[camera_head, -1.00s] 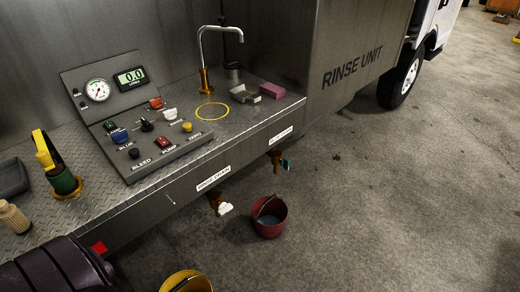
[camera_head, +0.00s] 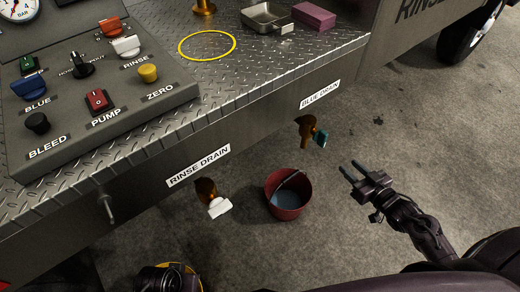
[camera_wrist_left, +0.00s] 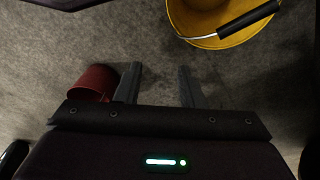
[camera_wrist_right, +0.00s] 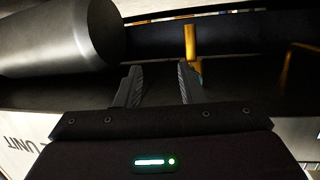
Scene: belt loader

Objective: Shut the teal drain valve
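The teal drain valve handle (camera_head: 321,138) sits on a brass tap (camera_head: 306,128) below the BLUE DRAIN label (camera_head: 320,95). Its handle slants downward to the right of the tap body. My right gripper (camera_head: 348,166) is open and empty, apart from the handle, to its lower right.
A red bucket (camera_head: 275,205) with liquid stands on the floor below the front panel. A white-handled tap (camera_head: 217,207) is under the RINSE DRAIN label (camera_head: 198,165). A small metal lever (camera_head: 107,207) sticks out farther left. Floor to the right is clear.

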